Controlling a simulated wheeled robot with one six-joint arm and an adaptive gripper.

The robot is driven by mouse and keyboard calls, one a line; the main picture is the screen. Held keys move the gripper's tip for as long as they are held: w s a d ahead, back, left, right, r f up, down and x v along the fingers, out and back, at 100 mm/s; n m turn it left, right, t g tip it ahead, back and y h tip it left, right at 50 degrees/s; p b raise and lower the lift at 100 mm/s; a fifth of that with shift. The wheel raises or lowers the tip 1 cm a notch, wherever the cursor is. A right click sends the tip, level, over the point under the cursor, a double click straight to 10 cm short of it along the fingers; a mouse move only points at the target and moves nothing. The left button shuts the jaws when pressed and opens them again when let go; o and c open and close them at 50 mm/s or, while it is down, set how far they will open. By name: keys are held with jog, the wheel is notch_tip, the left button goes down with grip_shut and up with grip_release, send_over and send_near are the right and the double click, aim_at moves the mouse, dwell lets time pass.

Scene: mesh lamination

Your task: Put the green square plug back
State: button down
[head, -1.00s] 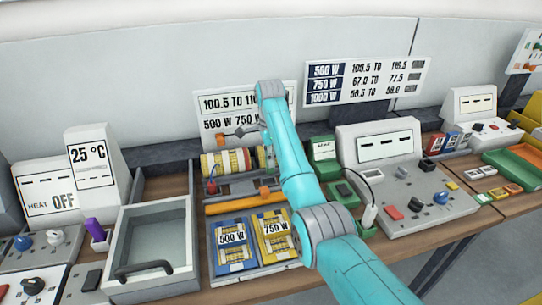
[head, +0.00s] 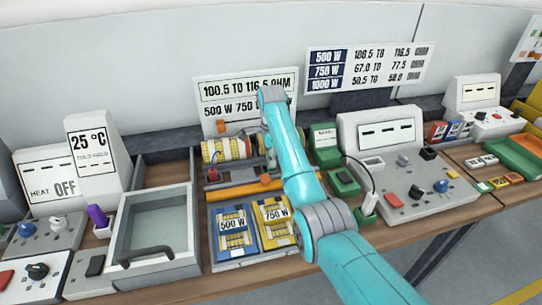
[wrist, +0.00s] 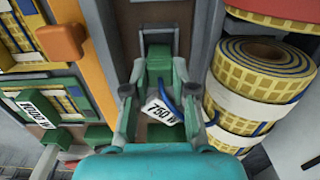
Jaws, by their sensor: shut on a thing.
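In the wrist view my gripper (wrist: 158,92) is shut on a green block (wrist: 158,64), which looks like the green square plug. A white tag (wrist: 161,110) reading 750 W and a blue cable lie between the fingers, below the block. A grey slotted fitting (wrist: 158,34) is just beyond the block. I cannot tell whether the block touches it or is seated in it. In the head view my arm hides the gripper and the plug.
Yellow mesh rolls (wrist: 262,62) stand close on the right in the wrist view. An orange block (wrist: 62,42) and a green 1000 W tray (wrist: 40,112) are on the left. In the head view, blue (head: 233,246) and yellow (head: 275,238) trays lie in front, left of my arm.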

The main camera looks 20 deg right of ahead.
jog(key=c, duration=0.9)
grip_release()
jog(key=shift+r, duration=3.7)
